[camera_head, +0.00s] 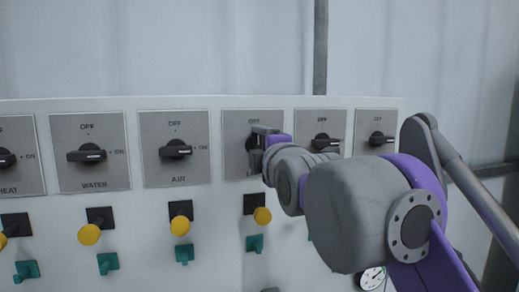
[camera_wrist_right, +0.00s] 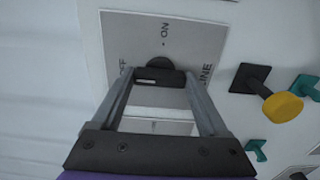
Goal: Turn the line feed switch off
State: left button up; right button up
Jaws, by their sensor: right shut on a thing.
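The line feed switch is a grey plate (camera_head: 236,165) with a black knob (camera_wrist_right: 160,74), between the AIR switch and two smaller-looking switches to the right. In the right wrist view, "OFF" is printed left of the knob, "ON" above it and "LINE" to the right. My right gripper (camera_head: 258,142) is at this plate, and its fingers (camera_wrist_right: 160,82) are shut on the knob, one on each side. A pale mark shows on the knob's left part in the wrist view; its exact angle is hard to tell. My left gripper is out of view.
The WATER switch (camera_head: 86,156) and AIR switch (camera_head: 175,151) are to the left, their handles toward ON. Yellow knobs (camera_head: 180,226) and green valves (camera_head: 184,254) stick out below. A gauge (camera_head: 372,278) is at the lower right. The wall above the panel is clear.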

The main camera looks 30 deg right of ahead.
jog(key=o, duration=1.2)
jog(key=shift+o, duration=0.2)
jog(key=b+v, duration=0.1)
jog(key=v, duration=1)
jog(key=shift+w+f, duration=0.1)
